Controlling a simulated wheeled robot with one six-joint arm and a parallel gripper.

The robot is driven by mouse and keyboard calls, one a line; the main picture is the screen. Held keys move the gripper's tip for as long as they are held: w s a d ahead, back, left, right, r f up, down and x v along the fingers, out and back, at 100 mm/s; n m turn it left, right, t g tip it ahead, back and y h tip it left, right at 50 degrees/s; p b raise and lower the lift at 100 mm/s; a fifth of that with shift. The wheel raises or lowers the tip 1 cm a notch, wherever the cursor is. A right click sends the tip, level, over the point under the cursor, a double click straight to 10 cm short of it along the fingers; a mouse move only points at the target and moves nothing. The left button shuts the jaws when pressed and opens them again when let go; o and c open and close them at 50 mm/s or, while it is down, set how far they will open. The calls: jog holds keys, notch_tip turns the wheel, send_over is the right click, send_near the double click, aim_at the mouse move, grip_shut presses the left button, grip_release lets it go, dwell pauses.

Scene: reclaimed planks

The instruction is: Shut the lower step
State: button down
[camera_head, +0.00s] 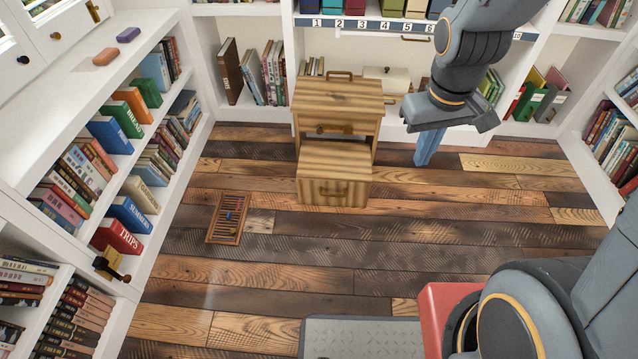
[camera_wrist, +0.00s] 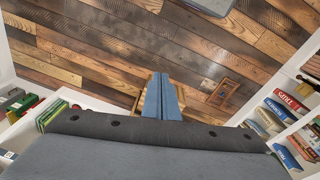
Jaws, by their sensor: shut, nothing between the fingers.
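A wooden step unit (camera_head: 338,97) stands on the floor at the back in the head view. Its lower step (camera_head: 334,160) juts forward from under the upper part, with a handle (camera_head: 333,191) on its front face. My gripper (camera_head: 422,162) is to the right of the unit and apart from it in the head view, blue fingers pointing down, shut and empty. In the wrist view the shut fingers (camera_wrist: 161,76) cover most of the wooden unit (camera_wrist: 144,101), so only slivers of it show.
A brown abacus-like frame (camera_head: 228,217) lies on the floor left of the unit. White bookshelves (camera_head: 160,150) line the left, back and right. The plank floor (camera_head: 440,220) in front of the step is clear. A numbered shelf (camera_head: 410,60) stands behind.

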jog(key=w+a+f+n+t+b, duration=0.2)
jog(key=w+a+f+n+b, duration=0.15)
jog(key=w+f+b, duration=0.7)
jog(key=n+t+y+b, duration=0.4)
jog(key=n+b, duration=0.6)
jog(key=b, duration=1.4)
send_near(313, 181)
notch_tip(313, 181, down, 3)
jog(key=s+g, duration=0.1)
jog(key=shift+y, duration=0.4)
jog(key=shift+w+a+b, duration=0.15)
jog(key=shift+w+b, duration=0.35)
jog(key=shift+w, duration=0.55)
jog(key=shift+w+a+b, duration=0.2)
jog(key=shift+w+b, duration=0.25)
jog(key=shift+w, duration=0.55)
